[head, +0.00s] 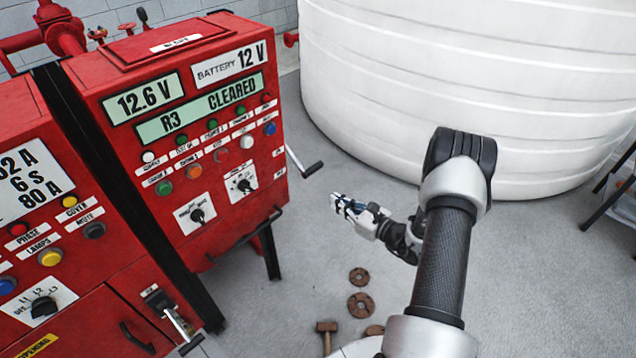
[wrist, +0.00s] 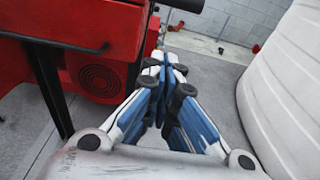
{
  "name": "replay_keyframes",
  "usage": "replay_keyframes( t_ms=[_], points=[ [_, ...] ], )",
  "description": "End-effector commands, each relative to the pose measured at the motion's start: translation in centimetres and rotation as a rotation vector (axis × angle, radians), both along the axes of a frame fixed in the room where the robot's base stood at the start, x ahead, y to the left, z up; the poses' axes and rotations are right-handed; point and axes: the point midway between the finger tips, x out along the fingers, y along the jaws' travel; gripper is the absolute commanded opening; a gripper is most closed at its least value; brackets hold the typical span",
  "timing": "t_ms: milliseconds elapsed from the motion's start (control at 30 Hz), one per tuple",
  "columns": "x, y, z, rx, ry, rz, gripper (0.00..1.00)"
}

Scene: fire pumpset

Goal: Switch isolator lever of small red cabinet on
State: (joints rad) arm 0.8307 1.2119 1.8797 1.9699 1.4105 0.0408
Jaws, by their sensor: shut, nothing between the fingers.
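The small red cabinet (head: 232,215) stands on black legs at centre left, with displays reading 12.6 V, battery 12 V and R3 CLEARED. A lever (head: 296,160) with a grey shaft and black grip sticks out from its right side, slanting down and right. My gripper (head: 337,203) is shut and empty, below and right of the lever, apart from it.
A larger red cabinet (head: 85,265) with its own lever (head: 177,320) stands at left. A white ribbed tank (head: 470,70) fills the back right. Rusty flanges (head: 360,303) and a hammer (head: 326,328) lie on the grey floor. Floor between cabinet and tank is clear.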

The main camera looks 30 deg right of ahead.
Motion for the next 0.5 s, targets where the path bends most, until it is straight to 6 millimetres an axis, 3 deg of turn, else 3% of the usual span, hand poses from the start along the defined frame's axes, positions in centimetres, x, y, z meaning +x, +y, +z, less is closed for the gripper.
replay_keyframes(
  t_ms=[500],
  points=[
    [0.63, -0.05, -0.50, 0.005, 0.000, -0.012, 0.00]
  ],
)
